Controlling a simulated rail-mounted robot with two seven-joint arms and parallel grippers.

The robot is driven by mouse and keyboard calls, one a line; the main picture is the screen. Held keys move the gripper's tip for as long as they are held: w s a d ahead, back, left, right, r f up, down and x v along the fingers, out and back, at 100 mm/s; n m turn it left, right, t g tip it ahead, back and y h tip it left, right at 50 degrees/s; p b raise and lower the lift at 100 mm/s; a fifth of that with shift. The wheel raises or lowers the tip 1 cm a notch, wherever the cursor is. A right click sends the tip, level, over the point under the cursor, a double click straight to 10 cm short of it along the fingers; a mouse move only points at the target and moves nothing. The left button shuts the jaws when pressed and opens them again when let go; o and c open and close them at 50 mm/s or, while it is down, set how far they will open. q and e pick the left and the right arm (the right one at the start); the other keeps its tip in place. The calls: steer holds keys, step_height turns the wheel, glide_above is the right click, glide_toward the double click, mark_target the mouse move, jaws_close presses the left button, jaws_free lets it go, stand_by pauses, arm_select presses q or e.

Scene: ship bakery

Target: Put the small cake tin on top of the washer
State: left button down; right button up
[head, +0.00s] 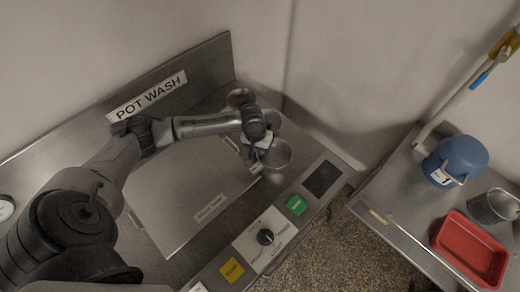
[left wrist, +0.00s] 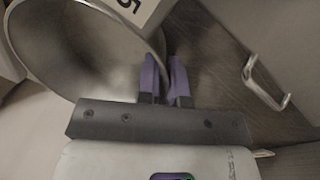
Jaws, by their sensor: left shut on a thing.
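My left gripper (head: 261,143) is shut on the rim of a round metal tin (head: 278,155), near the right end of the washer (head: 160,240). In the left wrist view the purple fingers of my left gripper (left wrist: 167,82) pinch the wall of the tin (left wrist: 75,45), which fills the upper left. A white label with a 5 (left wrist: 133,8) shows by its rim. I cannot tell whether the tin rests on the steel or hangs just above it. My right gripper is not in view.
Other round tins stand behind my gripper, one at the back (head: 238,97). A flat lid (head: 185,195) covers the washer's middle. Controls with a dial (head: 265,237) line its front. On the separate right-hand counter are a blue container (head: 460,157), a red tray (head: 470,248) and a metal basket (head: 494,206).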

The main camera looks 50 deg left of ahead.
arm_select(q)
steer(key=c, duration=1.2)
jaws_free()
steer(key=shift+c, duration=0.2)
step_height(320, 180, up, 12)
steer(key=a+p, duration=0.1)
steer(key=shift+s+a, duration=0.35)
steer(key=shift+s, duration=0.1)
